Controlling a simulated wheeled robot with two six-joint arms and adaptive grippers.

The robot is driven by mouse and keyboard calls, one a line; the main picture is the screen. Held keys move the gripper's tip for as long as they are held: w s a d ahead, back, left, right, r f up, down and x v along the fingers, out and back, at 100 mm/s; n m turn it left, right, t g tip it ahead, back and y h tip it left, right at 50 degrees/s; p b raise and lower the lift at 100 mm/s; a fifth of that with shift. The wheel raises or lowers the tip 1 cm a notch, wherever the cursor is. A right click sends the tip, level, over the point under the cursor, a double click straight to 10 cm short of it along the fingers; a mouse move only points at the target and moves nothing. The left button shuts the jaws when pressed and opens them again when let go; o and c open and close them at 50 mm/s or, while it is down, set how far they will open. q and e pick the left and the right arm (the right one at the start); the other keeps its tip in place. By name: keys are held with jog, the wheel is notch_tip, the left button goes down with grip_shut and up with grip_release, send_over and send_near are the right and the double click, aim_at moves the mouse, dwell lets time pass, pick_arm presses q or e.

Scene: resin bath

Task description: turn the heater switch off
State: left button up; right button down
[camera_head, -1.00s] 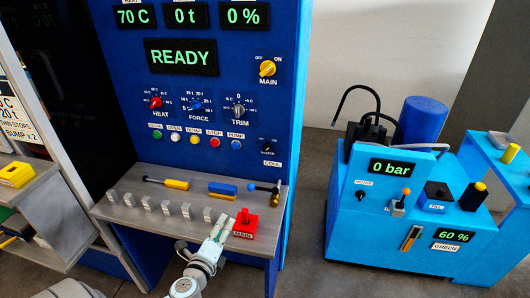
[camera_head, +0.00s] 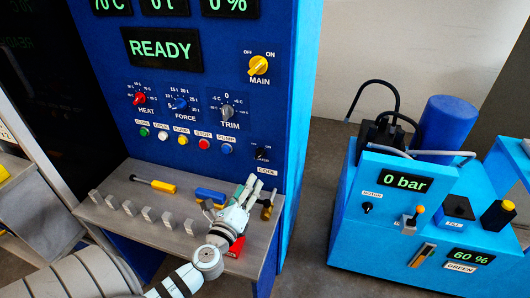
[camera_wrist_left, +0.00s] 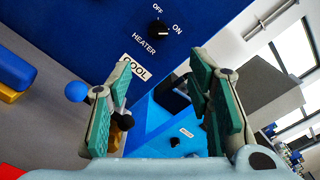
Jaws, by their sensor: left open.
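The heater switch (camera_head: 261,153) is a small black knob low on the right of the blue press panel. In the left wrist view the heater switch (camera_wrist_left: 158,27) sits above the word HEATER, with OFF at its upper left and ON at its right. I cannot tell surely which way its pointer is turned. My left gripper (camera_head: 259,187) is below the switch, over the right end of the grey shelf. In the left wrist view my left gripper (camera_wrist_left: 161,72) is open and empty, its fingers apart from the knob. My right gripper is not in view.
A COOL label (camera_wrist_left: 134,71) is below the switch. The shelf (camera_head: 150,228) holds several grey blocks, a yellow-handled tool (camera_head: 163,186) and a blue-and-yellow object (camera_head: 211,196). A blue pump unit (camera_head: 345,225) stands at right.

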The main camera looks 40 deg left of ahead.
pick_arm(q)
send_near(257, 157)
jog(key=x, duration=0.9)
jog(key=shift+w+f+b, duration=0.1)
jog(key=shift+w+b, duration=0.15)
jog(key=shift+b, duration=0.05)
jog(key=shift+s+r, duration=0.2)
jog(key=shift+r, duration=0.05)
jog(key=shift+c, duration=0.2)
jog(key=shift+f, duration=0.1)
grip_shut()
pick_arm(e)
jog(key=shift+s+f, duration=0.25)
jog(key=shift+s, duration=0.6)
